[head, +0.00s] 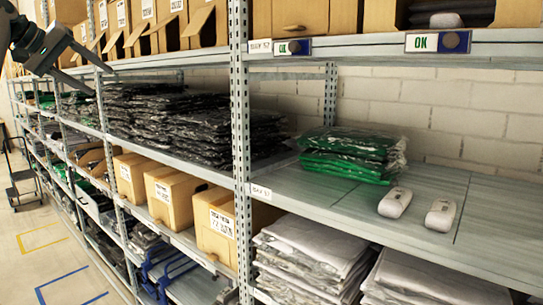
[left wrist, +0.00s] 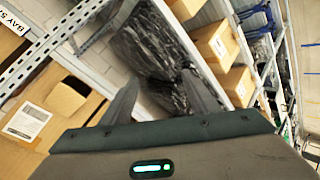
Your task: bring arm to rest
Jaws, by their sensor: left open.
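My left gripper (head: 84,62) is at the upper left of the head view, in front of the shelf rack. Its jaws are apart with nothing between them. In the left wrist view the two fingers (left wrist: 157,95) stand well apart, and dark bagged garments (left wrist: 155,50) show beyond them. I cannot see my right gripper in either view.
A metal shelf rack (head: 242,140) runs along the right and into the distance. Its shelves hold green bagged garments (head: 352,153), two white rounded objects (head: 395,202), dark bagged stacks (head: 190,120) and cardboard bins (head: 172,195). The aisle floor (head: 50,260) at the left is open, with a cart (head: 22,180) farther back.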

